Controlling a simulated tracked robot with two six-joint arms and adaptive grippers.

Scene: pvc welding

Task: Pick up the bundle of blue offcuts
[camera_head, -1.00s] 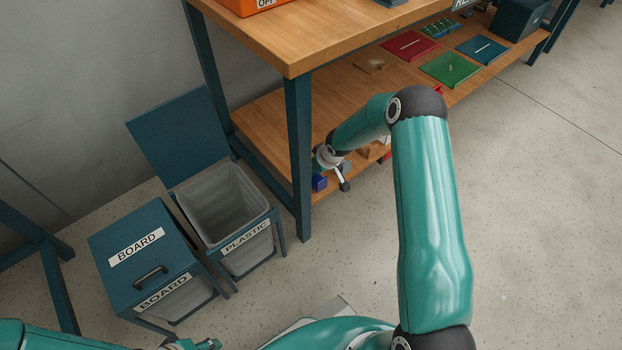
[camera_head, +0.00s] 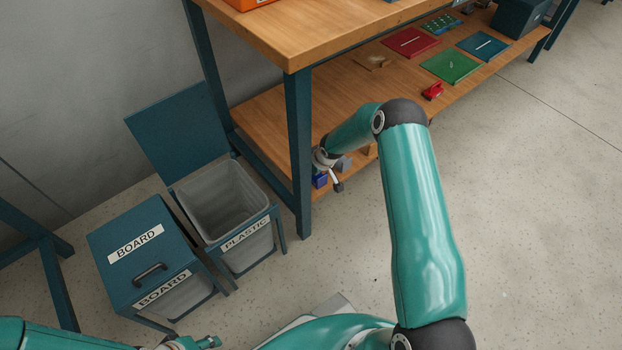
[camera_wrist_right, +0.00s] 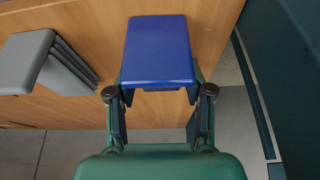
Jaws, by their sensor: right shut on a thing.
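The bundle of blue offcuts (camera_head: 320,181) is at the near left end of the lower shelf, close to the table leg. In the right wrist view the blue bundle (camera_wrist_right: 158,50) fills the top middle, its near end between the fingers. My right gripper (camera_wrist_right: 160,95) is shut on it, one finger at each side. In the head view my right gripper (camera_head: 328,164) is partly hidden by its own wrist. I cannot tell whether the bundle is clear of the shelf. My left gripper (camera_head: 205,343) shows only partly at the bottom edge.
Grey offcuts (camera_wrist_right: 50,62) lie left of the blue bundle on the wooden shelf (camera_head: 265,112). A table leg (camera_head: 300,150) stands close to the gripper. An open PLASTIC bin (camera_head: 240,240) and a closed BOARD bin (camera_head: 140,250) stand left. Floor at right is clear.

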